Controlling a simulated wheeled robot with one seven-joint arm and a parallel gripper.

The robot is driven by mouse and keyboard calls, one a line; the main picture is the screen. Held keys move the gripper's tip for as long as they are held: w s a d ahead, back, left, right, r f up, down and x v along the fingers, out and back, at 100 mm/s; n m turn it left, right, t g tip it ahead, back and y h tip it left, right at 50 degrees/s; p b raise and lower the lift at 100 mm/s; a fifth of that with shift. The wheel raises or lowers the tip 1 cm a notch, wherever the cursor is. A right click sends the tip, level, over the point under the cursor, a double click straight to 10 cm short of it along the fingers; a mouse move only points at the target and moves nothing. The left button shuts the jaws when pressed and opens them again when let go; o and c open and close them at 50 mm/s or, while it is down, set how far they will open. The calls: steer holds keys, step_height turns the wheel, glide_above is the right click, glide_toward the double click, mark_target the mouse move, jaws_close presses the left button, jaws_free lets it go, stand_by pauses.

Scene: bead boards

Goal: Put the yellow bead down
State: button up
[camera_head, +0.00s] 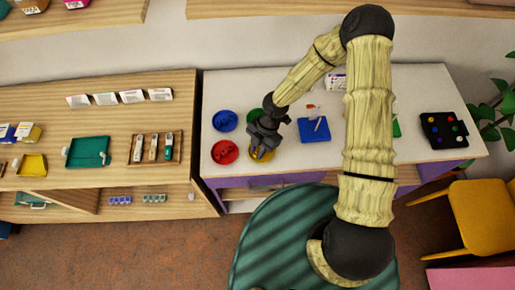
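My gripper (260,150) is at the left part of the white table, low over a yellow dish (268,157). The gripper covers much of the dish. Its fingers are small and dark here, and I cannot tell whether they are open or shut. I cannot make out a yellow bead at the fingertips or in the dish. A black board (430,142) with several coloured beads, one of them yellowish, lies at the right end of the table.
A red dish (225,152) and a blue dish (225,121) stand left of my gripper. A green dish (254,114) is behind it. A blue tray (314,137) lies to its right. My arm hides part of the table. The white table (420,98) has bare room at the back right.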

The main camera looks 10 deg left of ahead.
steer(key=b+v, duration=0.2)
steer(key=v, duration=1)
steer(key=shift+f, duration=0.15)
steer(key=s+d+r+m+t+h, duration=0.1)
steer(key=s+d+r+m+t, duration=0.1)
steer(key=d+r+m, duration=0.5)
steer(key=s+d+r+m+t+h, duration=0.1)
steer(key=d+r+m, duration=0.7)
steer(key=m, duration=1.4)
steer(key=s+d+t, duration=0.1)
steer(key=d+t, duration=0.1)
steer(key=d, duration=0.2)
steer(key=shift+s+d+r+t, duration=0.15)
steer(key=shift+s+d+t, duration=0.2)
steer(key=shift+s+t, duration=0.05)
